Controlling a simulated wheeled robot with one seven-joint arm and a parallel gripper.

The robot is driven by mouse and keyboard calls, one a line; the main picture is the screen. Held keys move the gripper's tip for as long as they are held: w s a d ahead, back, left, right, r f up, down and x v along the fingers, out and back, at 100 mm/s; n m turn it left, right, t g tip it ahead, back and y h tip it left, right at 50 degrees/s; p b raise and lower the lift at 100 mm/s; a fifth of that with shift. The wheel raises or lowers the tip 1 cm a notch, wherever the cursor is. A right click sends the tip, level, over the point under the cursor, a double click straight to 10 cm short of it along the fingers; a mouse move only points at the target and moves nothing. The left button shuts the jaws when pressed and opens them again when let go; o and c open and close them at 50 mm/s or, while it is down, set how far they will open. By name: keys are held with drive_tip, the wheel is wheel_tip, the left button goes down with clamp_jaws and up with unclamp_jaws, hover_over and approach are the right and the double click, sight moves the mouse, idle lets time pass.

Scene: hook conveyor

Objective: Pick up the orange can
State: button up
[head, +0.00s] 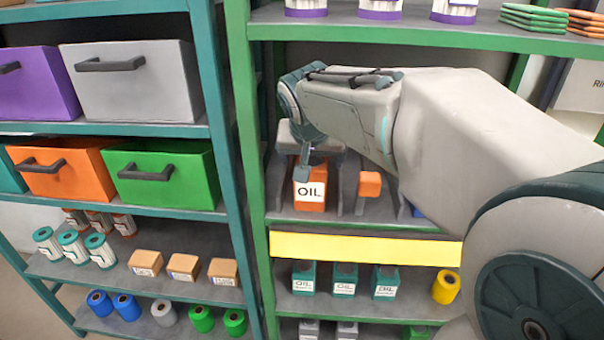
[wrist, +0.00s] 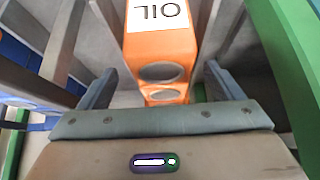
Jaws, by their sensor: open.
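The orange can (head: 310,203), with a white OIL label, stands on the middle shelf of the green rack in the head view. In the wrist view the orange can (wrist: 160,50) appears upside down in the centre, its label at the top edge. My gripper (head: 303,165) is just in front of the can and partly covers it in the head view. In the wrist view my gripper (wrist: 160,75) is open, with one finger on each side of the can and visible gaps on both sides. How deep the can sits between the fingers is unclear.
Grey dividers flank the can. Another orange item (head: 370,184) stands in the slot to its right. A yellow strip (head: 350,247) runs along the shelf front. Green OIL cans (head: 345,282) stand on the shelf below. A green post (head: 248,150) rises at the left.

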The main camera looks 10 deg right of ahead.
drive_tip(key=x, duration=0.4)
drive_tip(key=shift+a+f, duration=0.15)
drive_tip(key=c, duration=1.3)
drive_tip(key=shift+c, duration=0.3)
